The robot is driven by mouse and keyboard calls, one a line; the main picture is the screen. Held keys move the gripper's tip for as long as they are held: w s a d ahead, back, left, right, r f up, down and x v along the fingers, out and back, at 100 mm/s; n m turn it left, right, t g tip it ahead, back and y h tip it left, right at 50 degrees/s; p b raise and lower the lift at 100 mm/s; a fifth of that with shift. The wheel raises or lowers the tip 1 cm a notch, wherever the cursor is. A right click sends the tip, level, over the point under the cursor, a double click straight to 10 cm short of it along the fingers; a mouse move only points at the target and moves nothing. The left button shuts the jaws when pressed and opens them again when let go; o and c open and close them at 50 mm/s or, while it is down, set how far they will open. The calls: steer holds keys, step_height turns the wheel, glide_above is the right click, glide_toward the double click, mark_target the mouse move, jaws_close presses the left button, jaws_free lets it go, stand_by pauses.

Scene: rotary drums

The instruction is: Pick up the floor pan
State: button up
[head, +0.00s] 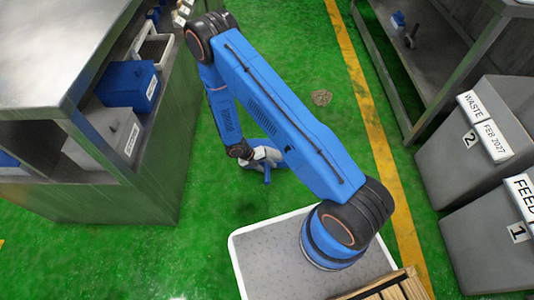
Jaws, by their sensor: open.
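My gripper (266,158) hangs low over the green floor, left of the picture's middle, at the end of my blue arm. Its grey-white body points right, and its jaws are open. A small blue piece (267,174) shows right at the gripper, close to the floor. I cannot tell whether it is part of the floor pan or of the gripper, or whether it touches the jaws. My arm hides part of this spot. No other thing on the floor is clearly a pan.
A metal cabinet with labelled blue bins (130,84) and grey bins (108,136) stands at left. Grey WASTE (460,150) and FEED (490,235) bins stand at right. A small brownish patch (321,97) lies on the floor by the yellow line (365,110). Floor left of my gripper is clear.

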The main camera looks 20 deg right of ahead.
steer(key=shift+d+f, duration=0.1)
steer(key=shift+f, duration=0.05)
jaws_close()
